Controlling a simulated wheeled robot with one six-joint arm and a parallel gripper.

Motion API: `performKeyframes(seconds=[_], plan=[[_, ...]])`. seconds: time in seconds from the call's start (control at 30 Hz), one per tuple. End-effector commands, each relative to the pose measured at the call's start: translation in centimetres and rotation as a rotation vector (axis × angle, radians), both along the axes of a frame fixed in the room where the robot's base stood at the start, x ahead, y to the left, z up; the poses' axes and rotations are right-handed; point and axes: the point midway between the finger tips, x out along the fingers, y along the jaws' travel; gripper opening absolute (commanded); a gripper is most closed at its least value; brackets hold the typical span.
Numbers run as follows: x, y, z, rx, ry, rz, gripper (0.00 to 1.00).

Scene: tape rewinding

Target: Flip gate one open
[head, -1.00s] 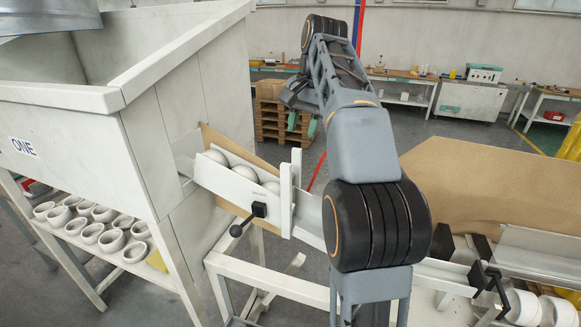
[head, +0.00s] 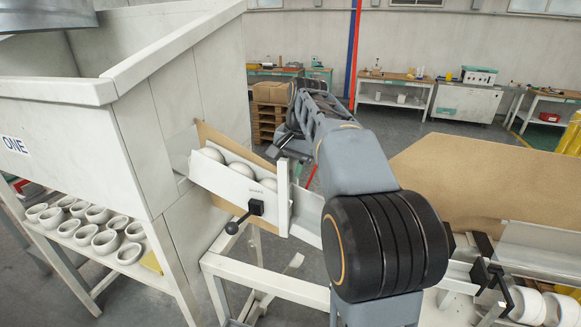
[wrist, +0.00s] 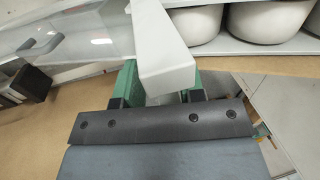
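Gate one is the white upright bar (head: 283,197) across the sloping chute below the bin marked ONE (head: 15,146). A black lever with a round knob (head: 233,227) sticks out of the chute's front wall. Several white round pieces (head: 240,170) rest in the chute behind the gate. In the head view my gripper is mostly hidden behind my arm, near the bar's top. In the wrist view my gripper's green fingers (wrist: 160,93) are spread apart, with the end of a white bar (wrist: 162,50) over the gap between them. I cannot tell whether they touch it.
Several white cups (head: 105,240) stand on a shelf under the bin. A brown board (head: 470,175) lies behind the chute on the right. A black clamp (head: 487,275) and more white pieces (head: 527,305) are at the lower right. Workbenches stand at the back.

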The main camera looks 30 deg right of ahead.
Motion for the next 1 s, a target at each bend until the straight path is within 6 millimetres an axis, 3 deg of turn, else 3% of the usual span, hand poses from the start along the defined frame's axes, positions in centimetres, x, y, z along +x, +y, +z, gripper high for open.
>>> performKeyframes(seconds=[0.2, 0.6, 1.0], plan=[[0.01, 0.02, -0.01, 0.000, 0.000, 0.000, 0.36], [0.01, 0.01, 0.00, 0.000, 0.000, 0.000, 0.00], [-0.24, 0.00, 0.25, -0.001, -0.001, 0.001, 0.00]])
